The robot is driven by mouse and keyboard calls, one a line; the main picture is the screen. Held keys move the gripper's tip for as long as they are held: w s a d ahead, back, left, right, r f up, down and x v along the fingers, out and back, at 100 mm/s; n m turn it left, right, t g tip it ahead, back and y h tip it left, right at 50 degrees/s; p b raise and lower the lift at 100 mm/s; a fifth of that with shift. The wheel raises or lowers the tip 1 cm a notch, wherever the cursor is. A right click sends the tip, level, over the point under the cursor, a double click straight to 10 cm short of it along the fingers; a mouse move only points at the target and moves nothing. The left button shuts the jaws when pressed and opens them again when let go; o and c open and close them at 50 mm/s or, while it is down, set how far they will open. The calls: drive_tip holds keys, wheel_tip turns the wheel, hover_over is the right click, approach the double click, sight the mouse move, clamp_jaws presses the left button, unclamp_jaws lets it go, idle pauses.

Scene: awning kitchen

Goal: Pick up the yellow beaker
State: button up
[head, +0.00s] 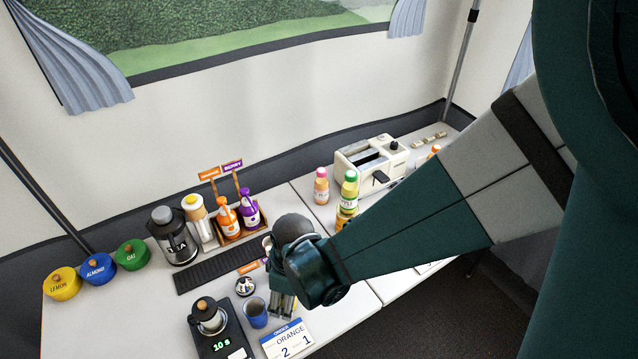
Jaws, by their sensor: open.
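I cannot make out a yellow beaker for certain in the head view; my arm and gripper hide part of the counter. A blue cup (256,313) stands on the counter just left of my gripper (283,307). My gripper points down over the counter, above the order card, with its fingers open and nothing seen between them. A pale item partly shows behind my wrist, too covered to name.
A scale (219,336) carrying a small jug stands left of the blue cup. The order card (287,341) lies in front.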

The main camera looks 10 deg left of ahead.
drive_tip(key=c, duration=1)
drive_tip(key=shift+r, duration=0.15)
drive_tip(key=shift+r+p, duration=1.35)
drive_tip(key=shift+r, duration=3.5)
